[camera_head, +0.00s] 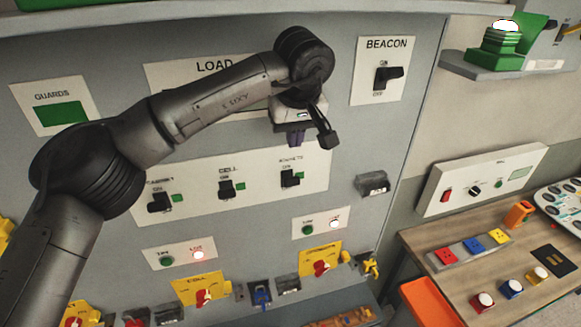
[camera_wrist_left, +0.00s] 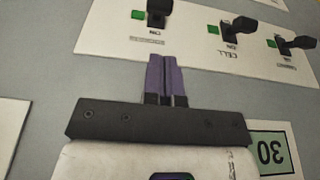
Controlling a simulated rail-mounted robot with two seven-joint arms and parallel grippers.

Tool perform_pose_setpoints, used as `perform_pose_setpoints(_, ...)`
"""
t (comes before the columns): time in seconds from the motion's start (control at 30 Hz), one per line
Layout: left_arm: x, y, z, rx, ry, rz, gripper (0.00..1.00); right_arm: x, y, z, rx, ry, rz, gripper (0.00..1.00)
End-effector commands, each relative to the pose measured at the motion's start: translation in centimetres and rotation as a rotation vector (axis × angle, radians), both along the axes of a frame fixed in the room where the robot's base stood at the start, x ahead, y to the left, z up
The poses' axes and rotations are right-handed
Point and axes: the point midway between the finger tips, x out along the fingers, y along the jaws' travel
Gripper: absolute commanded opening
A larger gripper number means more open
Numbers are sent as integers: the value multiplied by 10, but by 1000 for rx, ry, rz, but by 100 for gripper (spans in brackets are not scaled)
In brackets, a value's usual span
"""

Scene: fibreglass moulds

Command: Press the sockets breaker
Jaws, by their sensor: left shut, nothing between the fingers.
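The sockets breaker (camera_head: 290,179) is a black lever switch at the right end of a white three-breaker plate, with a small green square beside it. It also shows upside down at the top of the left wrist view (camera_wrist_left: 158,10). My left gripper (camera_head: 295,140) is shut and empty, its purple fingers just above the breaker's label in the head view. In the left wrist view the fingertips (camera_wrist_left: 166,57) point toward the sockets label, short of the lever. I cannot tell how far they are from the panel face. My right gripper is not in view.
The cell breaker (camera_head: 226,188) and cabinet breaker (camera_head: 159,201) sit left of the sockets breaker on the same plate. The beacon switch (camera_head: 386,77) is up to the right. A workbench (camera_head: 466,293) with buttons stands at the right.

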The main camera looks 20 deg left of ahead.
Motion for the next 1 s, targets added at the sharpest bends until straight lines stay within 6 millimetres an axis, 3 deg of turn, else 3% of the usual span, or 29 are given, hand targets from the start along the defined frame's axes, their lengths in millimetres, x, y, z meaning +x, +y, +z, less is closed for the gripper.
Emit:
perform_pose_setpoints(0.33,2,1,-8,-1,2,2,0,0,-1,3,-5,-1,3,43)
perform_pose_setpoints(0.8,15,12,-73,-1,0,2,0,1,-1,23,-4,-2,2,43)
perform_pose_setpoints(1.0,19,15,-90,-2,0,2,0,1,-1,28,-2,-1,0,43)
